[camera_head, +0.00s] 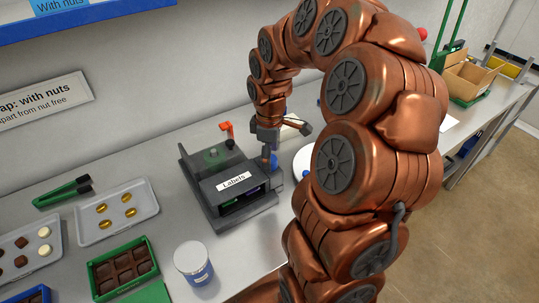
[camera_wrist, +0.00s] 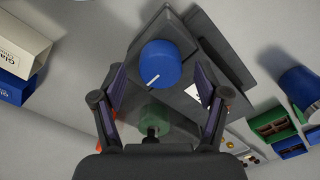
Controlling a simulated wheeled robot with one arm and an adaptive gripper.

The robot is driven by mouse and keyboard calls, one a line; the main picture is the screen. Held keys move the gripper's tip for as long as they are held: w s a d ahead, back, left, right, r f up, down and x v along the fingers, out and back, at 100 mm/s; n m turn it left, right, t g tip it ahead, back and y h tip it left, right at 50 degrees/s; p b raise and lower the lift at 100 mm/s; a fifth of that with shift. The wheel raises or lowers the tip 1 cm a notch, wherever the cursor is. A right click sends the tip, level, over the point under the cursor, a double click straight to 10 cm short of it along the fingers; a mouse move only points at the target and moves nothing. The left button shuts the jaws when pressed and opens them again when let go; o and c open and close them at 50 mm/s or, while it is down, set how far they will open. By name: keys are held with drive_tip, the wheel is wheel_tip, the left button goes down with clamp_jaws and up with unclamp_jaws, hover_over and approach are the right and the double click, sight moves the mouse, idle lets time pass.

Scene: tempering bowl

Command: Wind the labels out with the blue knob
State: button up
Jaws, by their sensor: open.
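The dark grey label machine (camera_head: 225,200) stands on the bench with a white "Labels" sign (camera_head: 234,181) on its front. The blue knob (camera_wrist: 160,65) is a round cap with a white pointer line, on the machine's side in the wrist view. In the head view a bit of blue shows just below my gripper (camera_head: 278,133), mostly hidden by it. In the wrist view my gripper (camera_wrist: 157,80) is open, with its fingers on either side of the knob; I cannot tell whether they touch it. A green roll (camera_wrist: 155,117) lies nearer the palm.
Sweet trays (camera_head: 116,225), green tongs (camera_head: 62,191) and a green chocolate box (camera_head: 96,290) lie to the left. White-and-blue cartons (camera_wrist: 18,60) stand left in the wrist view.

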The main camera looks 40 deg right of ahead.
drive_tip(key=shift+f, duration=0.75)
drive_tip(key=c, duration=1.2)
